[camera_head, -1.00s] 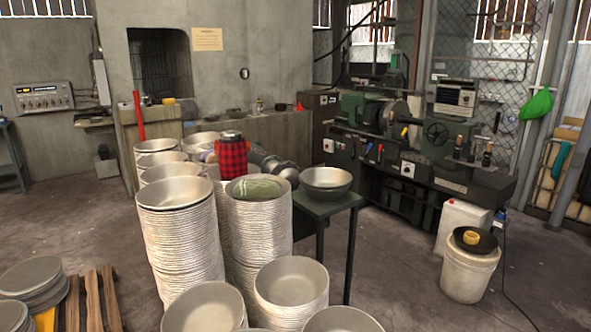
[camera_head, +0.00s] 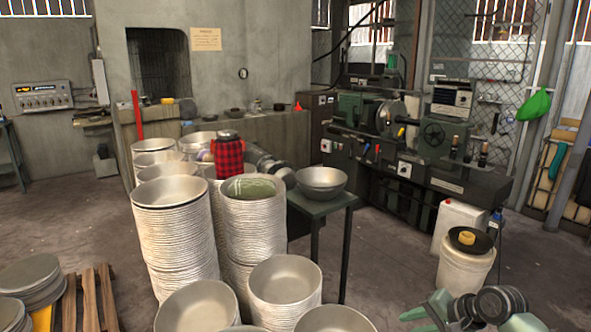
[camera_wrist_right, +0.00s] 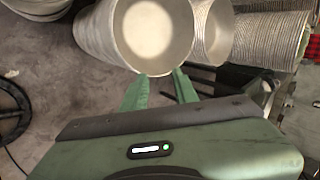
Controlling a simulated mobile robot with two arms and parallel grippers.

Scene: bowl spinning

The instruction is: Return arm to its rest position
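My right arm shows at the lower right of the head view, with the green fingers of its gripper (camera_head: 420,318) pointing left at the bottom edge. In the right wrist view the two green fingers of this gripper (camera_wrist_right: 160,80) are apart, with nothing seen held between them. A tall stack of metal bowls (camera_wrist_right: 145,30) lies beyond the fingertips, and I cannot tell how far off it is. My left gripper is not in view.
Several tall bowl stacks (camera_head: 180,230) stand at the centre left. A metal bowl (camera_head: 321,182) sits on a small green table (camera_head: 325,207). A white bucket (camera_head: 465,270) stands behind my right arm. A green lathe (camera_head: 400,140) is at the back. Floor between table and bucket is clear.

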